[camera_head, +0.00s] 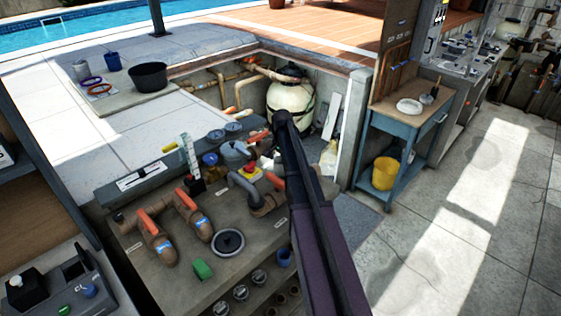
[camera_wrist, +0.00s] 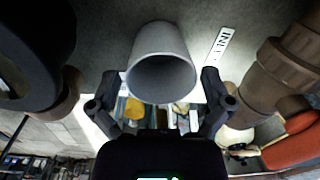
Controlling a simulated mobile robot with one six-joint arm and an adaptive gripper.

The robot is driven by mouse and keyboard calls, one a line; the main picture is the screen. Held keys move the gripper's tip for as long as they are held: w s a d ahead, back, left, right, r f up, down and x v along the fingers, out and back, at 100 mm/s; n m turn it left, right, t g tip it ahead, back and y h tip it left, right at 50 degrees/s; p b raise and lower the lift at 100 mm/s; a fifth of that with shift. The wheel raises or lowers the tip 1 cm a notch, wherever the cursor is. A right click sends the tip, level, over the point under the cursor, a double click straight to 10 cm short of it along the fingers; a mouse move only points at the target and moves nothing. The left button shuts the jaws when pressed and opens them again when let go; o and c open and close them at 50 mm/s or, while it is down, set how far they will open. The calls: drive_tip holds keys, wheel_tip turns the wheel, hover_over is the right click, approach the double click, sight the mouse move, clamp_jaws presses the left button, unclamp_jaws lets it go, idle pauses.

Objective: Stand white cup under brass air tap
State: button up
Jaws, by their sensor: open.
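A pale grey-white cup (camera_wrist: 161,50) is in the wrist view, its open mouth towards the camera and its narrower end towards a grey surface. My gripper (camera_wrist: 159,84) is open, with a finger on each side of the cup's mouth; I cannot tell whether either finger touches it. In the head view my dark arm covers this area, and the gripper and this cup are hidden. Another pale cup (camera_head: 81,70) stands on the poolside slab beside a blue cup (camera_head: 113,61). I cannot pick out the brass air tap with certainty.
Brown pipes with orange handles (camera_head: 157,238) crowd the grey panel. In the wrist view, a brown pipe (camera_wrist: 262,78) lies right of the cup, past a white label (camera_wrist: 219,46). A blue bench (camera_head: 374,125) with a yellow bucket (camera_head: 385,173) stands to the right.

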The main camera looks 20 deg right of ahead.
drive_tip(key=shift+r, duration=0.1)
wheel_tip(320, 180, up, 12)
drive_tip(key=p, duration=1.2)
drive_tip(key=shift+s, duration=0.2)
drive_tip(key=shift+d, duration=0.1)
idle(0.5)
drive_tip(key=s+a+n, duration=1.1)
drive_tip(key=s+a, duration=1.2)
drive_tip(key=s, duration=0.2)
drive_tip(key=shift+s, duration=0.2)
